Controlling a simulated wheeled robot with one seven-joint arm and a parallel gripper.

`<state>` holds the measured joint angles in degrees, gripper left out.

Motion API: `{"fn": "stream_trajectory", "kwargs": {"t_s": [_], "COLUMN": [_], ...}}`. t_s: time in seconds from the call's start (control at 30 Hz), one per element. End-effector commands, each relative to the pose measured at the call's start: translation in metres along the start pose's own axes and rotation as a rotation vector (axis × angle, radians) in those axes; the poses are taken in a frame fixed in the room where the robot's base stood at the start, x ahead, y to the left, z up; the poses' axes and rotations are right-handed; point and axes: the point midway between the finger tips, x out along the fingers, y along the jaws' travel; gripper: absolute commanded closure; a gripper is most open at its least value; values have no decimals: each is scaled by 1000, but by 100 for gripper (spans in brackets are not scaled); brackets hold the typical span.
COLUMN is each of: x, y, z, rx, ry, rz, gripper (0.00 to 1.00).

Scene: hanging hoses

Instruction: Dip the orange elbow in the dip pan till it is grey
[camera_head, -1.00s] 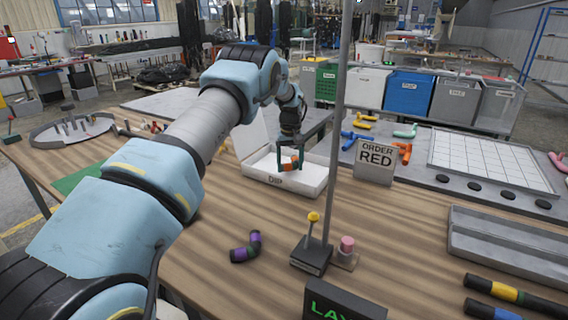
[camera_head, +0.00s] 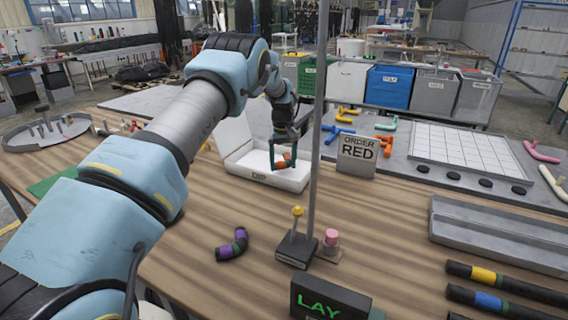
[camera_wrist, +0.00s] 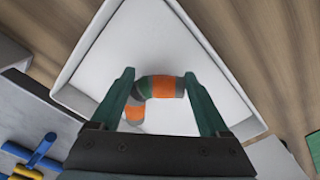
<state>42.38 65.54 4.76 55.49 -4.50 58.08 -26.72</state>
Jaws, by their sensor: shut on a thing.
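The orange elbow (camera_wrist: 165,87) is a bent pipe piece with orange bands and a dark green corner section. My gripper (camera_wrist: 156,90) is shut on it, with one dark green finger on each side. In the head view, my gripper (camera_head: 284,157) and the elbow are over the white dip pan (camera_head: 290,181), labelled DIP, inside its rim. In the wrist view the pan's pale interior fills the background behind the elbow. I cannot tell whether the elbow touches the pan's floor or any liquid. Its bands look orange, not grey.
A thin grey post (camera_head: 314,150) stands right of the pan. An ORDER RED sign (camera_head: 357,155) stands further right. A purple and dark elbow (camera_head: 232,245), a yellow-knobbed lever (camera_head: 297,225) and a LAY sign (camera_head: 330,299) are nearer. Bare table lies between.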

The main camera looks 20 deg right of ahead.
Motion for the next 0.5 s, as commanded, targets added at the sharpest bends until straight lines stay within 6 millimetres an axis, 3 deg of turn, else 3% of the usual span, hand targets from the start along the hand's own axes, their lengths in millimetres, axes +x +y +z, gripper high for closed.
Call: {"fn": "stream_trajectory", "kwargs": {"t_s": [0.5], "x": [1], "y": [-31], "z": [-26], "rx": [-2], "ry": [0], "rz": [0], "gripper": [76]}}
